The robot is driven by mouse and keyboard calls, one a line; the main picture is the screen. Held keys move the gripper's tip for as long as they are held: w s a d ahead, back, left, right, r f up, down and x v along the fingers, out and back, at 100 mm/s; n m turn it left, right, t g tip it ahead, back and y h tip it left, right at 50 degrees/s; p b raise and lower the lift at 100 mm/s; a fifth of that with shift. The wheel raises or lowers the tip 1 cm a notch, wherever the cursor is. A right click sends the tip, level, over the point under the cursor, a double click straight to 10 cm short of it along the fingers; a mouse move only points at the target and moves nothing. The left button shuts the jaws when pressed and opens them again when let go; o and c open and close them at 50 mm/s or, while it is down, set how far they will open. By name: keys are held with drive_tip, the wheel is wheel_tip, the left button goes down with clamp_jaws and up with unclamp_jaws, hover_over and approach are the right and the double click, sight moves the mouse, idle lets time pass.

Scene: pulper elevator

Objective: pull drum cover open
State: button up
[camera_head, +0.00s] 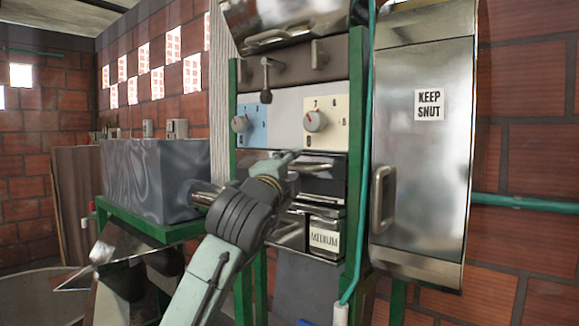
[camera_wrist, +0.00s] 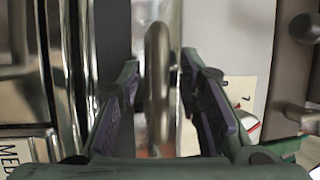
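My gripper (camera_head: 280,163) is at the machine's front, below the dial panel and above the drawer marked MEDIUM (camera_head: 323,238). In the wrist view, a rounded metal handle (camera_wrist: 158,85) lies between the two spread fingers (camera_wrist: 160,68). A gap shows on both sides, so the gripper is open around it. I cannot tell for sure which panel is the drum cover. A curved metal hood (camera_head: 285,20) with a bar handle is at the top.
A tall metal door marked KEEP SHUT (camera_head: 425,140), with its own handle (camera_head: 383,198), is on the right. Knobs and a dial (camera_head: 315,121) are above my gripper. A green hose (camera_head: 363,200) hangs to its right. A grey tank (camera_head: 150,180) stands at left.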

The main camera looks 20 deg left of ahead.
clamp_jaws()
idle(0.8)
